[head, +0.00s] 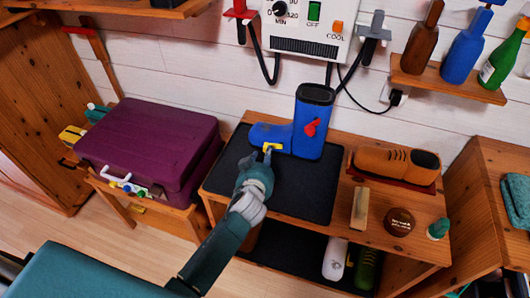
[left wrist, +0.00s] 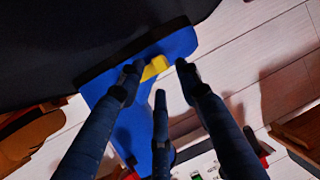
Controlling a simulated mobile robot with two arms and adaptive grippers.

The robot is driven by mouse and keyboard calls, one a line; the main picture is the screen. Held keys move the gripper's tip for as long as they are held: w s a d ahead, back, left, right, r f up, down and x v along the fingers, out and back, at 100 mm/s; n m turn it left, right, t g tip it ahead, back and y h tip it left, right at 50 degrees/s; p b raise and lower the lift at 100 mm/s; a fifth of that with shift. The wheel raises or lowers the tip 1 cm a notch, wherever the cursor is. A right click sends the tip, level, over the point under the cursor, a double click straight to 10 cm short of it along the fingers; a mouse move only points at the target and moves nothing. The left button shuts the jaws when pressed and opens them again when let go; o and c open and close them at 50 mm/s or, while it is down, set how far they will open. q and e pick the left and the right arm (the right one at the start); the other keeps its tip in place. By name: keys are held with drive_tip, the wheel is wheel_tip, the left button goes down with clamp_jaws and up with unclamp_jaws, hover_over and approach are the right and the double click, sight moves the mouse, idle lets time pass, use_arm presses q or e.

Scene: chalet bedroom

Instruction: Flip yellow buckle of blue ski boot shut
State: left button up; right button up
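The blue ski boot (head: 313,123) stands upright on a black mat (head: 310,200) on the wooden bench, its toe pointing left. It has a red buckle (head: 310,128) on the shaft and a yellow buckle (head: 272,147) low on the foot. My left gripper (head: 264,158) is right at the yellow buckle, on the near side of the boot. In the left wrist view its fingers are spread around the yellow buckle (left wrist: 154,68), with the blue boot (left wrist: 180,44) behind. Nothing is gripped; whether a fingertip touches the buckle I cannot tell. My right gripper is not seen.
A brown shoe (head: 397,165), a wooden block (head: 359,208), a round tin (head: 399,221) and a small green item (head: 438,229) sit to the right on the bench. A purple suitcase (head: 150,150) is at left. A wall heater (head: 308,30) with hanging hoses is behind the boot.

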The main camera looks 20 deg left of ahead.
sight(273, 148)
use_arm(q)
drive_tip(key=shift+x, duration=1.95)
